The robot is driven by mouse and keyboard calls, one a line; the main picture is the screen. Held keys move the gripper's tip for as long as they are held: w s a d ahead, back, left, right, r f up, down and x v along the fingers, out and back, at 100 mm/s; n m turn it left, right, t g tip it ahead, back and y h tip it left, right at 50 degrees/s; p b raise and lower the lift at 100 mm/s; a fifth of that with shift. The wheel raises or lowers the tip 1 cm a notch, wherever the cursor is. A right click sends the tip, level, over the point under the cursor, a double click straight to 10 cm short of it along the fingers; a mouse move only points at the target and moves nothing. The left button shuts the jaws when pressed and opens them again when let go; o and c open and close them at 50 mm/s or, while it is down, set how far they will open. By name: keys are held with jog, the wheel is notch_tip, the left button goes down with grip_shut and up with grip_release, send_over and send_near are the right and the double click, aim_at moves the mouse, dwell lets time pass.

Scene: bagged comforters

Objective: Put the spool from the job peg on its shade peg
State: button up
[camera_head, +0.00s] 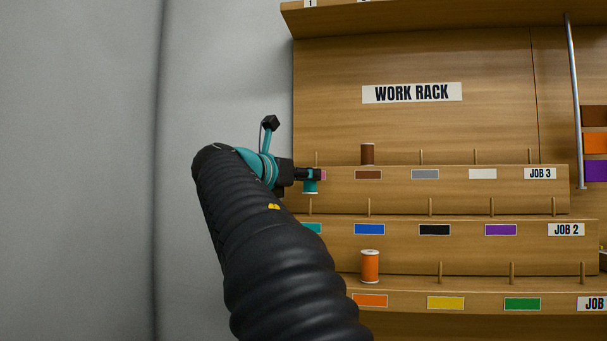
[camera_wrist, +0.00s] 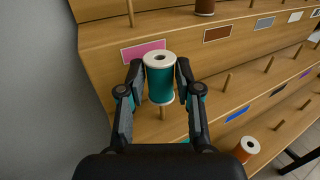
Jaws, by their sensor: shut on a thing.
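A teal spool (camera_wrist: 160,85) with white ends is upright between the fingers of my gripper (camera_wrist: 158,80), which is shut on it. In the head view the spool (camera_head: 310,187) shows just below my gripper (camera_head: 312,175) at the left end of the rack. A bare wooden peg (camera_head: 310,206) stands just below the spool, on the tier marked JOB 2, above a teal label (camera_head: 313,228). In the wrist view this peg (camera_wrist: 162,113) shows just under the spool, apart from it as far as I can see. The spool's underside is hidden.
A brown spool (camera_head: 368,154) stands on the upper JOB 3 tier, and an orange spool (camera_head: 370,267) on the lowest tier. Several bare pegs line the tiers. A pink label (camera_wrist: 143,49) is on the tier face behind the held spool. A grey wall (camera_head: 80,170) is at left.

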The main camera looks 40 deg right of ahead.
jog(key=shift+f+b, duration=1.5)
jog(key=shift+f, duration=0.8)
dwell(1.8)
jog(key=o, duration=1.7)
jog(key=shift+a+r, duration=0.1)
jog(key=shift+a, duration=0.05)
jog(key=shift+s+a+r+p, duration=0.2)
jog(key=shift+a+r+p, duration=0.15)
jog(key=shift+a, duration=0.4)
jog(key=shift+s+a+r+p, duration=0.2)
jog(key=shift+a+r+p, duration=0.15)
jog(key=shift+a, duration=0.45)
jog(key=shift+s+a+r+p, duration=0.25)
jog(key=shift+a+p, duration=0.1)
jog(key=shift+a, duration=0.4)
jog(key=shift+a, duration=0.1)
jog(key=v, duration=1.2)
